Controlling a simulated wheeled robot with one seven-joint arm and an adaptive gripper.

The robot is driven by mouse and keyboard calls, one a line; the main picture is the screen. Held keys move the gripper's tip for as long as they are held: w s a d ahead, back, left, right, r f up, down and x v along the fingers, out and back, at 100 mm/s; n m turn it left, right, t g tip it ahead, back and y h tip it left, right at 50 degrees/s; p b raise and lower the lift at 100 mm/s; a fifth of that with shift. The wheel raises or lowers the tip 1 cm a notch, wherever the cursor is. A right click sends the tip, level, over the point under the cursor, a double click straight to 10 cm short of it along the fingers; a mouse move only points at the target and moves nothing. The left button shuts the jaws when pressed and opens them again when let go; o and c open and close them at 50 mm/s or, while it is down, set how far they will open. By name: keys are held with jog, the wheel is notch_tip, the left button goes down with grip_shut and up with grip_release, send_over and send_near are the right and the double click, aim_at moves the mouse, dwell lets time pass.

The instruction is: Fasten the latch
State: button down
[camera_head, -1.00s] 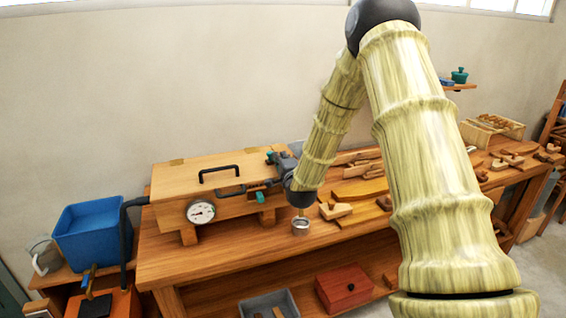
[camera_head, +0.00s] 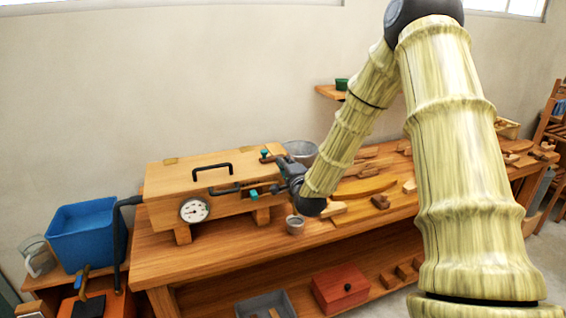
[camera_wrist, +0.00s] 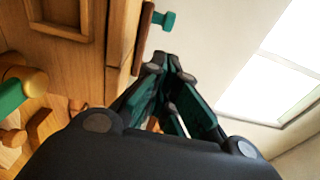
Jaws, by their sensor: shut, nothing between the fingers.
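A wooden box (camera_head: 175,190) with a hinged lid (camera_head: 200,165) stands on the bench; the lid looks down. A green knob (camera_head: 264,154) sits at the lid's right end, and a second green knob (camera_head: 254,193) sits on the front face. Which part is the latch is not clear. My gripper (camera_head: 277,160) is at the box's right end, close to the upper knob. In the wrist view my gripper (camera_wrist: 167,62) is shut and empty, its tips just below a green knob (camera_wrist: 165,20) on a brown wooden strip (camera_wrist: 143,38). Contact cannot be told.
A black handle (camera_head: 212,170) is on the lid and a round gauge (camera_head: 194,210) on the front. A small metal cup (camera_head: 295,224) stands by the box, with a grey bowl (camera_head: 300,150) behind. A blue tub (camera_head: 82,235) is at left. Wooden pieces lie to the right.

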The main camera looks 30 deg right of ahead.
jog(key=shift+a+b+v, duration=0.2)
jog(key=shift+b+v, duration=0.8)
jog(key=shift+v, duration=2.55)
jog(key=s+a+f+n+g+y, duration=0.1)
jog(key=s+a+f+n+g, duration=0.3)
jog(key=f, duration=0.6)
jog(key=s+a+f+n+g+y, duration=0.1)
jog(key=s+a+f+n+y, duration=0.2)
jog(key=a+f, duration=0.45)
jog(key=s+a+f+n+g, duration=0.3)
jog(key=s+f+n, duration=0.1)
jog(key=f, duration=0.8)
jog(key=s+a+f+n+g, duration=0.3)
jog(key=s+f, duration=0.3)
jog(key=s, duration=0.4)
jog(key=s+a+f+n+g, duration=0.3)
jog(key=s+f, duration=0.3)
jog(key=s, duration=0.5)
jog(key=s+a+f+n+g+y, duration=0.1)
jog(key=s+a+f+n+g, duration=0.2)
jog(key=s, duration=0.7)
notch_tip(320, 180, down, 3)
jog(key=shift+s+a+r+n, duration=0.15)
jog(key=shift+a+n, duration=0.35)
jog(key=shift+a, duration=0.65)
jog(key=shift+d, duration=0.1)
